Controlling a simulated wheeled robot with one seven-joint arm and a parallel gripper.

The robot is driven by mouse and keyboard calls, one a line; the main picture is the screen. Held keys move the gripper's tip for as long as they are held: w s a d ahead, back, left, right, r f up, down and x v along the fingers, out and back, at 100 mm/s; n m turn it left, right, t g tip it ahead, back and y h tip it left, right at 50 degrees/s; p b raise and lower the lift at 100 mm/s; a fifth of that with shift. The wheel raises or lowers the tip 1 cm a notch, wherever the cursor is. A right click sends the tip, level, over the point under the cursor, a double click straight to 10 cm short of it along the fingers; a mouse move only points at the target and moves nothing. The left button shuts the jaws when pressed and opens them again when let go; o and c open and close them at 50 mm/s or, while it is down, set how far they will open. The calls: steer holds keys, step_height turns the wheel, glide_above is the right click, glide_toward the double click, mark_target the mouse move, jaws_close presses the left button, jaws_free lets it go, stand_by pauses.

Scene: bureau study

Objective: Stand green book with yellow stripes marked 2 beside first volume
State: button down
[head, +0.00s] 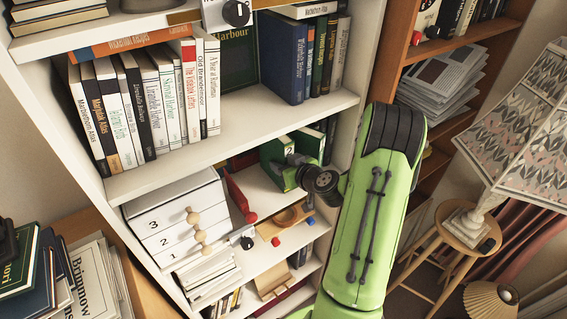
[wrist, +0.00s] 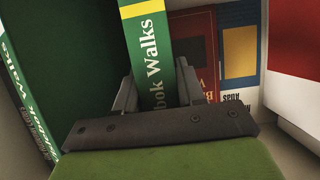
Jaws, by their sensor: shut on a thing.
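The green book with yellow stripes marked 2 (head: 277,156) is on the middle shelf of the white bookcase in the head view. Its spine faces out, with the number on a pale band. My gripper (head: 301,172) is at its lower right part, partly hidden by my wrist. In the wrist view the book (wrist: 150,40) stands between the two fingers of my gripper (wrist: 157,88), which is shut on it. A second green book (wrist: 50,55) with white lettering on its spine fills the left of the wrist view; its number is not visible.
The numbered drawer unit (head: 178,222) is further left. In the wrist view, a red book (wrist: 194,45) and a blue book (wrist: 238,45) stand behind.

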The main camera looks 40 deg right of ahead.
steer(key=shift+f+b, duration=0.2)
steer(key=shift+b, duration=0.1)
steer(key=c, duration=1)
jaws_free()
steer(key=shift+o, duration=0.2)
steer(key=shift+r, duration=0.15)
